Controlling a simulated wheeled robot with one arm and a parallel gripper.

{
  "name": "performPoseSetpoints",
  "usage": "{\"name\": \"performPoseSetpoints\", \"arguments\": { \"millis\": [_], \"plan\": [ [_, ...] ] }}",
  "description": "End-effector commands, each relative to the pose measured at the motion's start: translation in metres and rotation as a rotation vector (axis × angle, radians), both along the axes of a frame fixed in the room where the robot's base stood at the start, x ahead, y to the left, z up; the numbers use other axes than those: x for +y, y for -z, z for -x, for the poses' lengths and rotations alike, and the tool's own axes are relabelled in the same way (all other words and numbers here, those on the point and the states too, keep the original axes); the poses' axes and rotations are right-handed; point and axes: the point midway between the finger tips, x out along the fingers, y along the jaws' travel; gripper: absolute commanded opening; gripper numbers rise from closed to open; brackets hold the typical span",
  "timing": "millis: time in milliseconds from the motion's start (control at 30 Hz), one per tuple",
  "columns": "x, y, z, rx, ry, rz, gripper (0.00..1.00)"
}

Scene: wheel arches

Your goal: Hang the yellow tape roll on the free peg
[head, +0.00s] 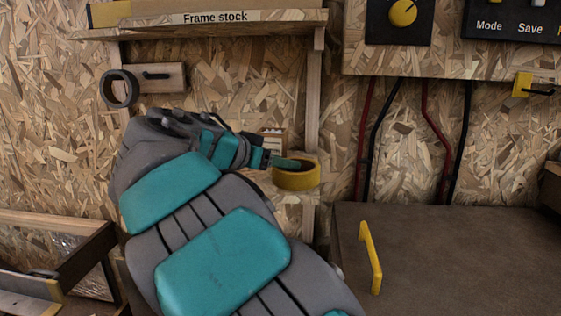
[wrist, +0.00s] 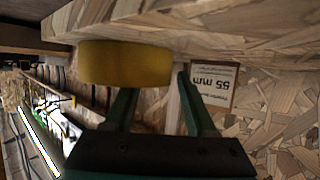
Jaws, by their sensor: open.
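The yellow tape roll (head: 296,181) lies flat on a small wooden shelf (head: 288,196) in the head view. In the wrist view the roll (wrist: 124,65) is just beyond my fingers. My gripper (head: 283,162) is open at the roll's left rim, with one finger over its opening. In the wrist view my gripper (wrist: 155,88) has one finger overlapping the roll and the other just past its right edge. I cannot tell whether they touch it. A wooden peg board (head: 171,72) on the wall has a bare dark peg (head: 156,76) beside a hanging black tape roll (head: 120,88).
A small box with a label reading 55 mm (wrist: 212,85) stands close to my fingers. A shelf marked Frame stock (head: 215,17) overhangs above. A brown cabinet with a yellow handle (head: 371,258) stands at the right. Cables (head: 440,140) run down the wall.

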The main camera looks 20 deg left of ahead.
Motion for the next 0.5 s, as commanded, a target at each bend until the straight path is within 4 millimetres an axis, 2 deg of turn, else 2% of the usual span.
{"name": "performPoseSetpoints", "arguments": {
  "millis": [267,500],
  "plan": [
    [0.001,0.002,0.001,0.0,-0.002,0.0,0.56],
    [0.014,-0.014,0.035,-0.004,0.0,-0.001,0.56]
  ]
}}
